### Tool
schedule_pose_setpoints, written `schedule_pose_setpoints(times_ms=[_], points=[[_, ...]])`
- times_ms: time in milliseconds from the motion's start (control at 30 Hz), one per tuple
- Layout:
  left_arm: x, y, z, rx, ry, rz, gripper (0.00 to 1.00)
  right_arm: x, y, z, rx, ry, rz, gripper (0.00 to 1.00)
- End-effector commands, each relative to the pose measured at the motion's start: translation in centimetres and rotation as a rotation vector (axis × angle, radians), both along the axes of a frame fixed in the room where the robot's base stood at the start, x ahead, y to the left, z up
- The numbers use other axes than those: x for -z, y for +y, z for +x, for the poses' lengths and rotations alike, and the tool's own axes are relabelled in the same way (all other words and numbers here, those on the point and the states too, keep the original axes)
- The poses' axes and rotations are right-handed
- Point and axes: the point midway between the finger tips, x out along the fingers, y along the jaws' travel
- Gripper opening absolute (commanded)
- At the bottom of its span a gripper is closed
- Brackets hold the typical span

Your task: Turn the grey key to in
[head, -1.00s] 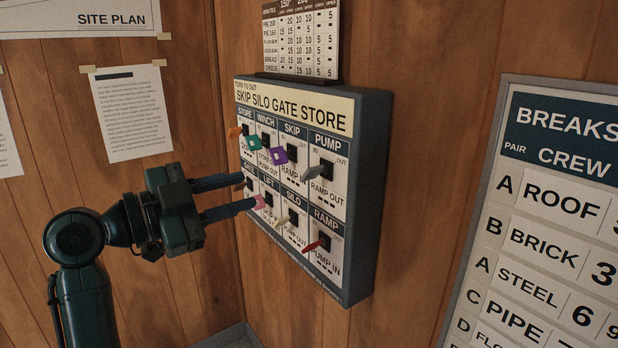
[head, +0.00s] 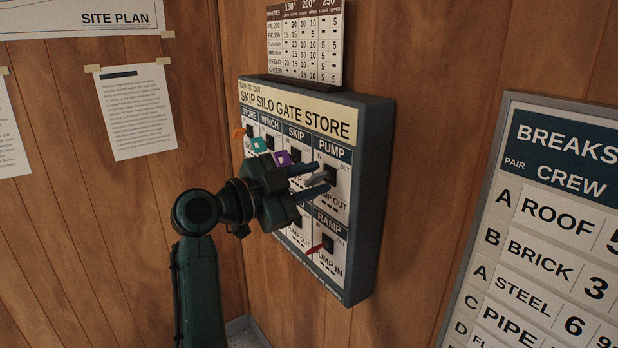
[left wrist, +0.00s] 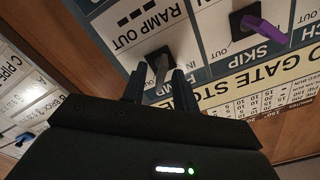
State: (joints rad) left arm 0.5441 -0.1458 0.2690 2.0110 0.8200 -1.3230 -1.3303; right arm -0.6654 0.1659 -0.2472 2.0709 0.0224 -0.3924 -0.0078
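The grey key (head: 317,180) sits in the black switch under the PUMP heading, at the upper right of the key board (head: 373,150). IN is printed at the switch's upper left and OUT at its upper right. My left gripper (head: 323,179) is open, with one finger on each side of the grey key. In the left wrist view the grey key (left wrist: 161,67) stands between the two fingertips (left wrist: 157,80), with a gap showing. I cannot tell exactly which mark the key points to. My right gripper is not in view.
A purple key (head: 283,158), a teal key (head: 259,144) and an orange key (head: 238,133) are to the left in the same row. A red key (head: 318,246) sits below under RAMP. My left gripper hides other lower keys. A crew board (head: 560,220) hangs at right.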

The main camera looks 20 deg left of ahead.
Motion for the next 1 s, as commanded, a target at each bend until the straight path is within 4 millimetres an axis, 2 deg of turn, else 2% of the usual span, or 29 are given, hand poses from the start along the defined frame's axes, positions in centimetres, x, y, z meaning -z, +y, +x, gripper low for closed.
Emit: schedule_pose_setpoints(times_ms=[133, 500, 1000], points=[[0.01, 0.02, -0.01, 0.000, 0.000, 0.000, 0.28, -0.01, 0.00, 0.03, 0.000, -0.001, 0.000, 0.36], [0.02, 0.04, -0.03, 0.000, 0.001, -0.001, 0.00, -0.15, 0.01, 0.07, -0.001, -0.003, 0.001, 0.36], [0.08, 0.11, -0.02, -0.001, 0.032, -0.038, 0.00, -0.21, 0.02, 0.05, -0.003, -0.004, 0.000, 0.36]])
